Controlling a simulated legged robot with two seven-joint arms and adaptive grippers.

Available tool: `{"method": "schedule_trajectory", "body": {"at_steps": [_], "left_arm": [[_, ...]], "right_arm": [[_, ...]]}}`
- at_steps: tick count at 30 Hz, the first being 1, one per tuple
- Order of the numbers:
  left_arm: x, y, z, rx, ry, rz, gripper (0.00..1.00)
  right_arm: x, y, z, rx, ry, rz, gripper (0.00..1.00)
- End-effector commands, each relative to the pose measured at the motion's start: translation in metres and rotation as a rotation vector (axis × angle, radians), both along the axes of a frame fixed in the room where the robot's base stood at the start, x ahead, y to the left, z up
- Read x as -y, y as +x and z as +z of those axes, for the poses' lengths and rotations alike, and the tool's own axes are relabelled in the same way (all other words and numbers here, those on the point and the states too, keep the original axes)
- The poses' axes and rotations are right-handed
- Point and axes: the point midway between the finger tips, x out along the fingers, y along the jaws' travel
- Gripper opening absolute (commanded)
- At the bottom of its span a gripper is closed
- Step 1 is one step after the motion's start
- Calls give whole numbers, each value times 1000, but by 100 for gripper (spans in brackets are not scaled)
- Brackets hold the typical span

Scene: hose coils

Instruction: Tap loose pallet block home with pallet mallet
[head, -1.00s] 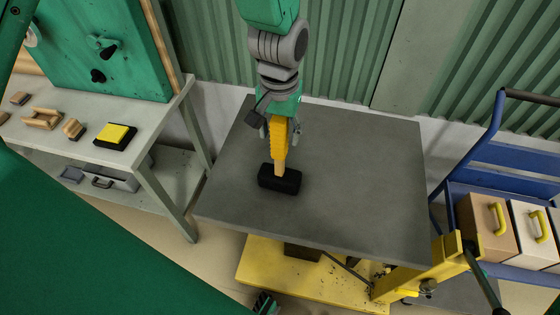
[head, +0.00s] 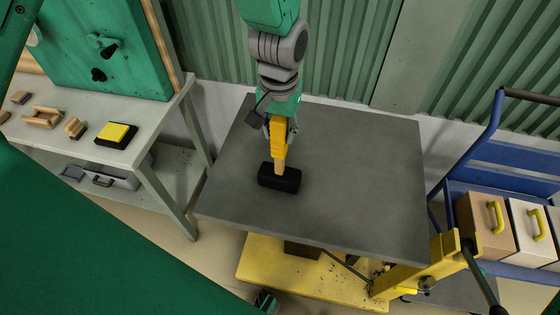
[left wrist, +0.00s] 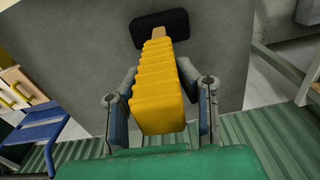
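The pallet mallet lies on the grey table, its black head (head: 279,178) flat on the top and its ribbed yellow handle (head: 278,130) rising toward my left gripper (head: 281,128). The left wrist view shows the yellow handle (left wrist: 158,95) between the two finger pads of the left gripper (left wrist: 158,72), with the black head (left wrist: 159,26) beyond. The fingertips appear to press on the handle sides. Small wooden pieces lie on the left bench: a pallet-like piece (head: 42,117) and a block (head: 74,128). I cannot tell which is the loose block.
The grey table (head: 365,180) is otherwise bare, on a yellow lift base (head: 300,275). The left bench (head: 150,125) also holds a yellow-and-black item (head: 116,134). A blue cart (head: 515,160) with boxes stands at right. A corrugated green wall (head: 340,50) is behind.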

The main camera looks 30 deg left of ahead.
Motion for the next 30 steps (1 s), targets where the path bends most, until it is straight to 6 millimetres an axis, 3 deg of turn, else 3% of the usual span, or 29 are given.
{"method": "schedule_trajectory", "body": {"at_steps": [30], "left_arm": [[0, 0, 15, 3, 0, 0, 0]], "right_arm": [[0, 0, 3, 0, 0, 0, 29]]}}
